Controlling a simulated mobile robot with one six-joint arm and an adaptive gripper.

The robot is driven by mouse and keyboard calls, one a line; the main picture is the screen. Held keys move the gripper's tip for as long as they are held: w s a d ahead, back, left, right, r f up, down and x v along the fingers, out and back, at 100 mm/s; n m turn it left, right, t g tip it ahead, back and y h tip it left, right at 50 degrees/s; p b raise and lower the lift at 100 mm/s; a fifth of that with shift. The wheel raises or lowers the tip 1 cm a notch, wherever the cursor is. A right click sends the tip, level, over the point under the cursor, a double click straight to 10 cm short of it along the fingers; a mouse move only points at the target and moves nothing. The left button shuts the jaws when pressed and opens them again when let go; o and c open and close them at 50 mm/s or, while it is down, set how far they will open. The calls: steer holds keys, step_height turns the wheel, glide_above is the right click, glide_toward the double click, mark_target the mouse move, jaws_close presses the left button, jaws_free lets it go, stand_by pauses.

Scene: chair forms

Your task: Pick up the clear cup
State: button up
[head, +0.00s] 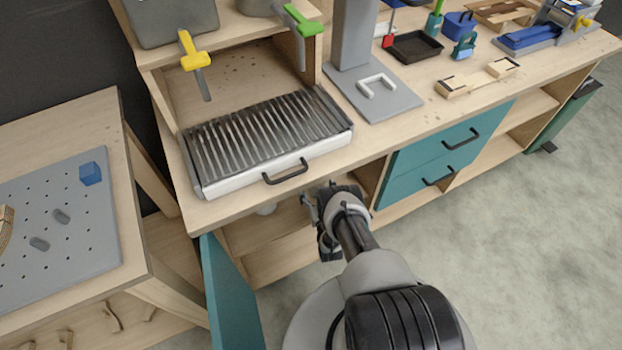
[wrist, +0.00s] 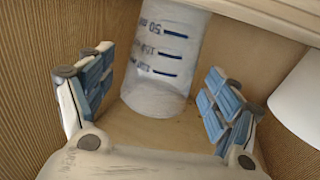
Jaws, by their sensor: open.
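The clear cup (wrist: 163,50) is a see-through measuring cup with blue marks and numbers. In the wrist view it stands on a wooden shelf board (wrist: 140,128), its top cut off by the frame. My gripper (wrist: 160,64) is open, with one blue-padded finger on each side of the cup, apart from it and holding nothing. In the head view my gripper (head: 312,207) is at the open cabinet below the worktop, left of the teal drawers.
A white rounded object (wrist: 302,95) stands close to the right finger. The worktop (head: 225,207) overhangs the cabinet, with a grill tray (head: 265,135) on top. An open teal door (head: 232,300) is at the left.

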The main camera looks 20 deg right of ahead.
steer(key=shift+w+d, duration=0.1)
steer(key=shift+w, duration=0.2)
steer(key=shift+s, duration=0.15)
steer(key=shift+c, duration=0.6)
steer(key=c, duration=0.7)
steer(key=shift+r, duration=0.15)
